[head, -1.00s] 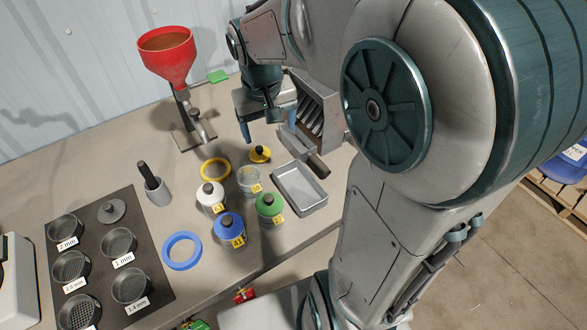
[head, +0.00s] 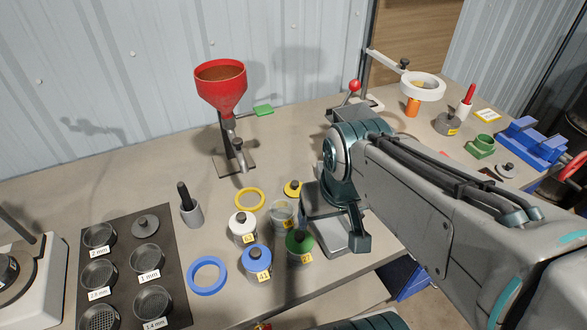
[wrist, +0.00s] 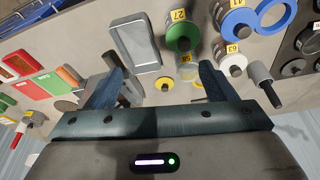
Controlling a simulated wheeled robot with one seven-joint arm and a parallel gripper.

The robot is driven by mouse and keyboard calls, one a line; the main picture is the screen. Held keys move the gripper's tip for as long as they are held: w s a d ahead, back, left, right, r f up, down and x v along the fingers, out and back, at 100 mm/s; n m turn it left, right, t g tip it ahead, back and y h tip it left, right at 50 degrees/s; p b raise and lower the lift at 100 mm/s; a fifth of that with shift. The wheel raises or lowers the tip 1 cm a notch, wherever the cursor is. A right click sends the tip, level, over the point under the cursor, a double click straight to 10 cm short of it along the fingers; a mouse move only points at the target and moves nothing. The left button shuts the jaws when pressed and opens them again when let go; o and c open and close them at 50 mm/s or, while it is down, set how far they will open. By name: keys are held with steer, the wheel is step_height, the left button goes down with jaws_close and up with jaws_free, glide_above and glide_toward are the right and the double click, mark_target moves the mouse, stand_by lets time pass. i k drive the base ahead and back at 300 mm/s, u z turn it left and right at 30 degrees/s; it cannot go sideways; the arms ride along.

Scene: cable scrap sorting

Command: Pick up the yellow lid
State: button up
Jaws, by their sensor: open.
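The yellow lid (head: 292,188) with a dark knob lies on the bench, just behind an open clear jar (head: 282,215). My gripper (head: 334,228) is open and empty.
A yellow ring (head: 249,199) lies left of the lid. White-lidded (head: 242,228), blue-lidded (head: 257,262) and green-lidded (head: 299,246) jars stand close in front. A red funnel stand (head: 220,90) rises behind.

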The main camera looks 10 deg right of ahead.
mark_target(292, 189)
steer(key=z, duration=0.05)
steer(key=k, duration=0.5)
steer(key=u, duration=2.15)
steer(key=k, duration=0.95)
steer(key=z, duration=1.2)
steer(key=i, duration=1)
